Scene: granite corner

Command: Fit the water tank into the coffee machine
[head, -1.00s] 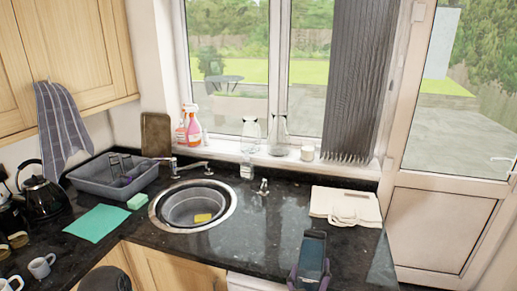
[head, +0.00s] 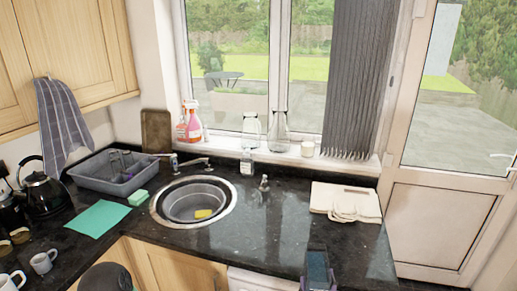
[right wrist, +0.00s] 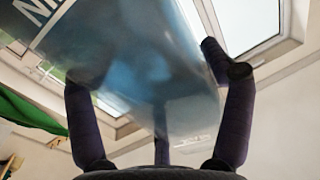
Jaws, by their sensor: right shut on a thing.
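The water tank (head: 318,265) is a bluish, see-through box with a dark top, at the bottom edge of the head view. My right gripper (head: 318,285) is shut on it from below and holds it in front of the counter's front edge. In the right wrist view the tank (right wrist: 145,65) fills the upper middle, with white lettering at its upper left, and the dark fingers stand around it. The bottom of my right gripper is cut off in the head view. My left gripper is not in view. I cannot make out the coffee machine.
Glass bottles line the windowsill.

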